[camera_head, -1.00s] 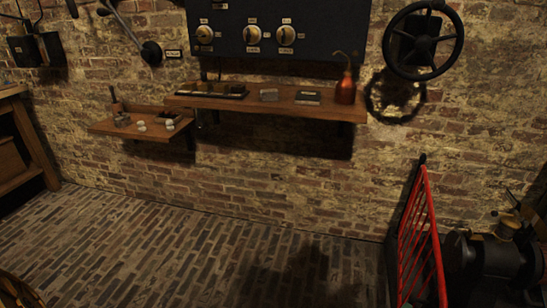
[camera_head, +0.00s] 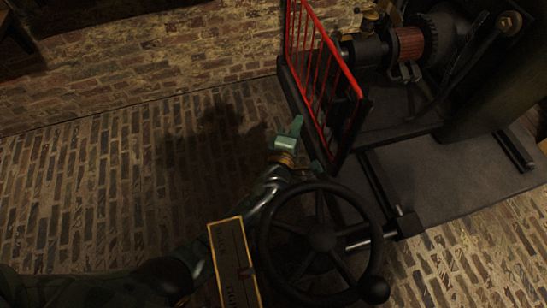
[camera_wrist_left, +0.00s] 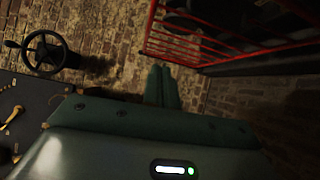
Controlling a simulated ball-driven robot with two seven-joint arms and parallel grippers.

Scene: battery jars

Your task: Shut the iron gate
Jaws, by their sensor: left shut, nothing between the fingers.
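The iron gate (camera_head: 325,50) has red bars and a red top rail with a dark lower frame. It stands upright at the top centre of the head view, beside the machine. Its red bars also cross the top right of the left wrist view (camera_wrist_left: 182,42). My left gripper (camera_head: 297,122), with green fingers, is just left of the gate's near end. Its fingers are together and empty in the left wrist view (camera_wrist_left: 161,72). I cannot tell whether it touches the gate. My right gripper is not in view.
A black handwheel (camera_head: 322,237) stands close in front of my left wrist. A yellow-edged dark plate (camera_head: 235,262) is beside it. A dark machine (camera_head: 405,45) on a grey platform (camera_head: 440,170) fills the right. Brick floor (camera_head: 130,170) left of the gate is clear.

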